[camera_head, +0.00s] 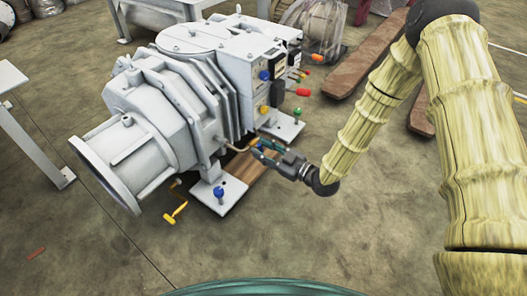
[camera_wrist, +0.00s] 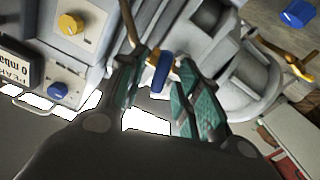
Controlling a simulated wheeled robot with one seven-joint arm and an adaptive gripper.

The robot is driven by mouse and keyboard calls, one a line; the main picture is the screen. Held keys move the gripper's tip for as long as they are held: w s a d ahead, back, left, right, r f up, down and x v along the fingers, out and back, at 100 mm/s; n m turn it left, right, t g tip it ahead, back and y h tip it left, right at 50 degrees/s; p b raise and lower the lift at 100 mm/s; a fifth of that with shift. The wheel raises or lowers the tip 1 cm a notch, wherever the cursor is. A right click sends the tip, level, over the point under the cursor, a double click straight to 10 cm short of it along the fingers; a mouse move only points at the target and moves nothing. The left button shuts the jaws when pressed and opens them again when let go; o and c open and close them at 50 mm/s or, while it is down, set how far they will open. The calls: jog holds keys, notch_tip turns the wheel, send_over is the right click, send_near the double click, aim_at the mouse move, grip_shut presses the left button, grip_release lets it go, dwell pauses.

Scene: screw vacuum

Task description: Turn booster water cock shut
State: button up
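The grey-white vacuum pump unit (camera_head: 180,90) stands on the floor left of my arm. In the wrist view, a small blue handle (camera_wrist: 161,74) on a brass-coloured fitting (camera_wrist: 167,47) lies between my fingers. It looks like a valve lever; no label confirms it as the booster water cock. My gripper (camera_head: 262,150) is beside the pump's lower right side, and its green fingers show in the wrist view (camera_wrist: 165,62). The fingers are apart, one on each side of the handle. Firm contact on both sides is not visible. In the head view the handle is hard to make out.
Blue (camera_wrist: 58,91) and yellow (camera_wrist: 71,23) knobs sit on the pump panel. Open floor (camera_head: 330,235) lies in front.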

jog(key=shift+c, duration=0.2)
grip_shut()
jog(key=shift+r+p, duration=0.1)
jog(key=shift+p, duration=0.45)
jog(key=shift+r+m+p, duration=0.1)
jog(key=shift+m+p, duration=0.8)
jog(key=shift+p, duration=0.4)
jog(key=shift+f+m+p, duration=0.25)
jog(key=shift+m+p, duration=0.55)
jog(key=shift+p, duration=0.15)
